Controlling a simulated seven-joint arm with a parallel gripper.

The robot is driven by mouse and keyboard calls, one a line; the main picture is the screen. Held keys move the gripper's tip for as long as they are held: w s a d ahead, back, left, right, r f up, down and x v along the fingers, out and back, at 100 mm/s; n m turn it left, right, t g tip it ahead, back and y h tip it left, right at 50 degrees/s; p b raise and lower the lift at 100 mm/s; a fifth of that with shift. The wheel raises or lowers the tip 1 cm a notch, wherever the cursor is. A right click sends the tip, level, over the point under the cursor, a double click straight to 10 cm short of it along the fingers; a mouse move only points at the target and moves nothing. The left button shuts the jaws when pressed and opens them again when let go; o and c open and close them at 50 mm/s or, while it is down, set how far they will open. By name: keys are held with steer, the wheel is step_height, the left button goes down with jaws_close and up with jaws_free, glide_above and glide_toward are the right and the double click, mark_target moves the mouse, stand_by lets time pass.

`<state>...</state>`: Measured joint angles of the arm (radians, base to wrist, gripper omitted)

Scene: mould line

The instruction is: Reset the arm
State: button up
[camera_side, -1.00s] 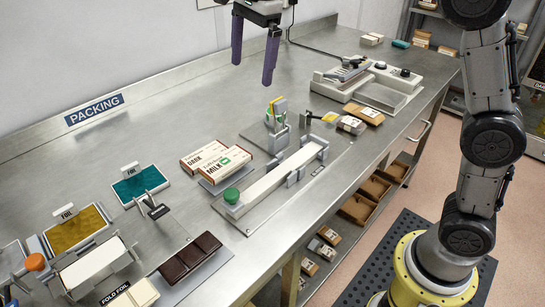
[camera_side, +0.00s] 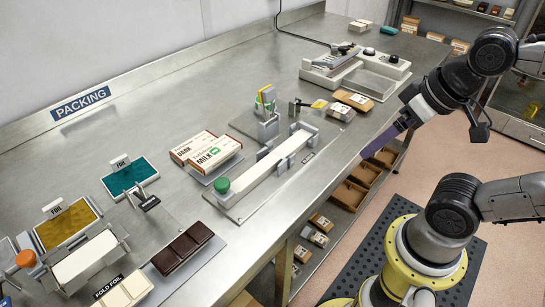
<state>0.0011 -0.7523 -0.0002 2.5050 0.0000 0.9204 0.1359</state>
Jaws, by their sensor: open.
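My gripper (camera_side: 368,152) is at the right, beside the front edge of the steel bench (camera_side: 190,105), tilted with its purple fingers pointing down and left. It is open and holds nothing that I can see. The fingers overlap in this view, so the gap between them is hidden. My arm is folded back at the right, above its yellow base.
On the bench are a channel fixture with a green knob (camera_side: 222,185), milk and dark cartons (camera_side: 207,150), foil stacks (camera_side: 130,177), chocolate bars (camera_side: 183,250) and a sealing machine (camera_side: 355,75). Shelf bins (camera_side: 350,195) sit below the front edge. The bench's back middle is clear.

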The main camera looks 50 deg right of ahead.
steer(key=shift+w+r+n, duration=0.15)
steer(key=shift+w+n, duration=0.1)
steer(key=shift+n, duration=0.55)
stand_by(0.4)
